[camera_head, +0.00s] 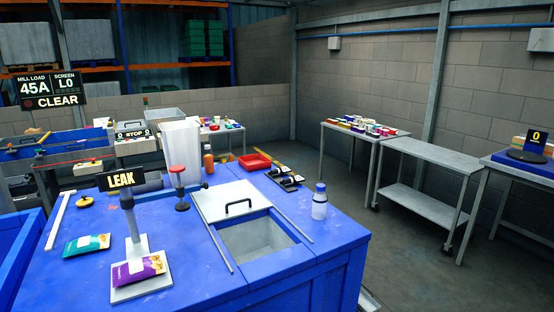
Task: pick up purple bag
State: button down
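The purple bag (138,269) lies flat on a pale square plate (143,290) on the blue worktop. The plate is at the foot of a grey post that carries a lit "LEAK" sign (120,180). The post rises right behind the bag. My gripper is not in view.
A teal bag (86,245) lies on the worktop to the left. To the right are a hatch opening (255,238) with its lid beside it, a white bottle with a blue cap (319,203) and a red-knobbed post (179,185). A tall clear bin (181,148) stands behind.

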aim_at(120, 278)
jog(key=u, duration=1.4)
jog(key=i+l+z, duration=0.25)
jog(key=i, duration=0.5)
jog(key=i+j+z, duration=0.1)
jog(key=i+z, duration=0.2)
jog(key=i, duration=0.4)
